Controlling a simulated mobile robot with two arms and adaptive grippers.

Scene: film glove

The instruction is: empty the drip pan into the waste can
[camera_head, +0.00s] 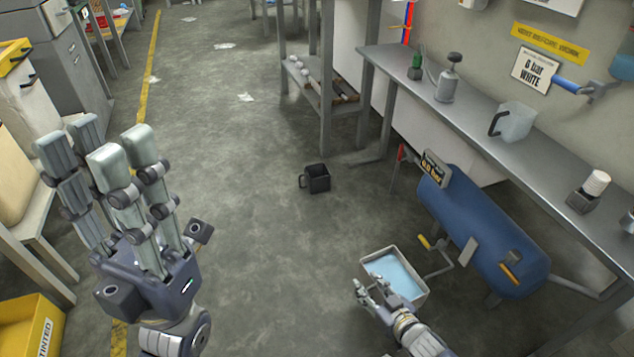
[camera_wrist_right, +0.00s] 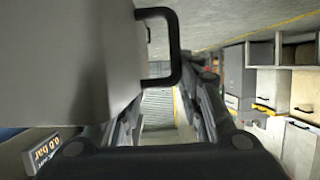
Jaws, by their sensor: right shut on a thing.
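The drip pan (camera_head: 424,296) is a pale rectangular tray with light blue liquid in it. It is beside and below the blue tank in the head view; I cannot tell whether it touches the floor. My right gripper (camera_head: 372,294) is shut on the pan at its near left side. In the right wrist view the pan's grey wall (camera_wrist_right: 65,60) fills the left, with a black handle (camera_wrist_right: 178,45) by my fingers. A small black can (camera_head: 319,180) with a side handle stands upright on the floor, apart from both grippers. My left gripper (camera_head: 100,150) is open and empty, fingers raised.
The blue tank (camera_head: 480,235) with yellow-handled valves stands right of the pan. A grey bench (camera_head: 480,120) with bottles and a jug runs along the right wall. A yellow bin (camera_head: 35,330) is at lower left.

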